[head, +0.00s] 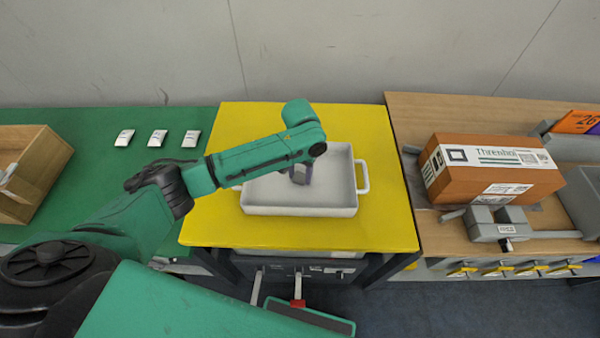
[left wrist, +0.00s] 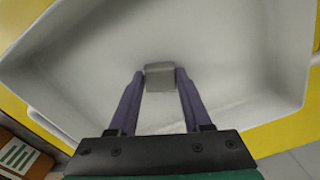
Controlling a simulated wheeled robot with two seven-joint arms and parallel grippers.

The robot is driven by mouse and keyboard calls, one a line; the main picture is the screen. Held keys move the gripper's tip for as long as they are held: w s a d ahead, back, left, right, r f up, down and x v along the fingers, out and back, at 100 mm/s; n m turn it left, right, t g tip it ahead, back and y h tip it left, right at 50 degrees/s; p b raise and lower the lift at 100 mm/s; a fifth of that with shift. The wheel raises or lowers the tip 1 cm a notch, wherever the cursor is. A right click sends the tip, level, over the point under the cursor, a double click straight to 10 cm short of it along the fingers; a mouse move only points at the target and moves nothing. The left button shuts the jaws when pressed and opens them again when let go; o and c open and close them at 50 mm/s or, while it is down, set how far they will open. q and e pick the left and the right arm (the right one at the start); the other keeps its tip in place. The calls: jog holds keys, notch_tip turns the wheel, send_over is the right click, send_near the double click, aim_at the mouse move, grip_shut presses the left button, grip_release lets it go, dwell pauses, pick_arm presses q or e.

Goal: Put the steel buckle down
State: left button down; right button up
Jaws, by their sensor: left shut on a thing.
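My left gripper (head: 301,174) is inside the white tray (head: 300,211), pointing down. In the left wrist view its two purple fingers (left wrist: 160,82) are shut on a small grey steel buckle (left wrist: 160,77). The buckle is over the tray's floor; I cannot tell whether it touches the floor. In the head view the gripper and arm hide most of the buckle. The tray has two side handles and stands on the yellow table (head: 390,225). My right gripper is not in view.
Three small silver pieces (head: 158,138) lie in a row on the green table (head: 85,125). A wooden box (head: 40,175) stands at far left. At right, an orange-brown carton (head: 455,185) rests beside a grey clamp-like fixture (head: 500,228) on a wooden table. The tray's floor around the buckle is clear.

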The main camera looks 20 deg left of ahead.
aim_at(300, 176)
pick_arm(q)
jog(key=shift+c, duration=1.7)
grip_release()
jog(key=shift+f, duration=0.1)
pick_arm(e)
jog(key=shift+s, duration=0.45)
pick_arm(q)
jog(key=shift+r, duration=0.2)
notch_tip(300, 176, up, 12)
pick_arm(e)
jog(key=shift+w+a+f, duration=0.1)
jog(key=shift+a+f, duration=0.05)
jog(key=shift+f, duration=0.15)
pick_arm(q)
jog(key=shift+f, duration=0.1)
